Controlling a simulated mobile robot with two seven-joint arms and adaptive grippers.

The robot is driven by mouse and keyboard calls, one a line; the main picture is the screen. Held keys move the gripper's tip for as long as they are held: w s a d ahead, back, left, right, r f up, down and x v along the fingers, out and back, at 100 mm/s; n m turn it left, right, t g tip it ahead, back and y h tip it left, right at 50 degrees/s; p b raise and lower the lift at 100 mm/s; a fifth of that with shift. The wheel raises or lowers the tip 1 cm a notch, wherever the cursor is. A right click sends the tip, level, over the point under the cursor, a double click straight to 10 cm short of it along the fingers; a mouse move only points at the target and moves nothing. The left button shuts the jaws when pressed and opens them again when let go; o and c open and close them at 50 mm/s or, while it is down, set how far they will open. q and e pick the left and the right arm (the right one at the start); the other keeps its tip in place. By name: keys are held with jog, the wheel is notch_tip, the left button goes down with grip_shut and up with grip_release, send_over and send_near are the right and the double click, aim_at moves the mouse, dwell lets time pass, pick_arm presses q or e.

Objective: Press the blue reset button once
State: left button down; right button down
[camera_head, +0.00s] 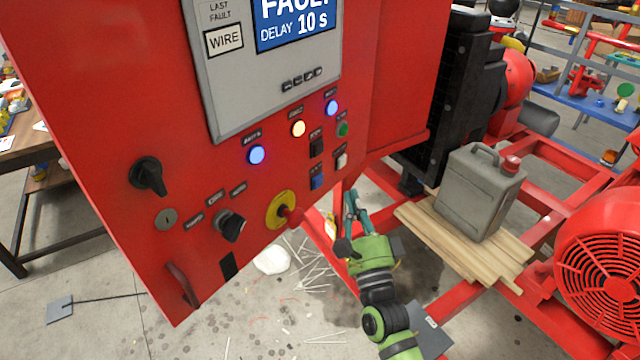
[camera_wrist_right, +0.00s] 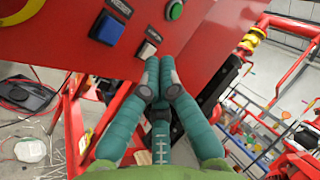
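The blue square button (camera_head: 317,181) sits low on the right side of the red panel, and it also shows in the right wrist view (camera_wrist_right: 107,28). Its label is too small to read. My right gripper (camera_head: 351,195) is just right of and below it in the head view. In the wrist view the two teal fingertips (camera_wrist_right: 160,66) are together with nothing between them. They point up at the panel near the white button (camera_wrist_right: 146,50), right of the blue one. I cannot tell whether they touch the panel. My left gripper is out of view.
A green button (camera_head: 343,130), a black switch (camera_head: 316,145) and a yellow-ringed red stop button (camera_head: 281,211) are close by. Two round blue lamps (camera_head: 257,155) glow on the panel. A grey canister (camera_head: 478,192) stands on planks to the right.

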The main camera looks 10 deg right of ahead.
aim_at(318, 181)
jog(key=shift+w+a+b, duration=0.5)
jog(key=shift+w+a, duration=1.05)
jog(key=shift+w, duration=0.15)
jog(key=shift+w+a, duration=0.25)
jog(key=shift+w, duration=0.05)
jog(key=shift+w+a+b, duration=0.25)
jog(key=shift+w+b, duration=0.05)
jog(key=shift+b, duration=0.05)
dwell(0.9)
jog(key=shift+s+d, duration=0.1)
dwell(0.3)
jog(key=shift+s+d+p, duration=0.3)
jog(key=shift+s+d, duration=0.1)
jog(key=shift+s, duration=0.15)
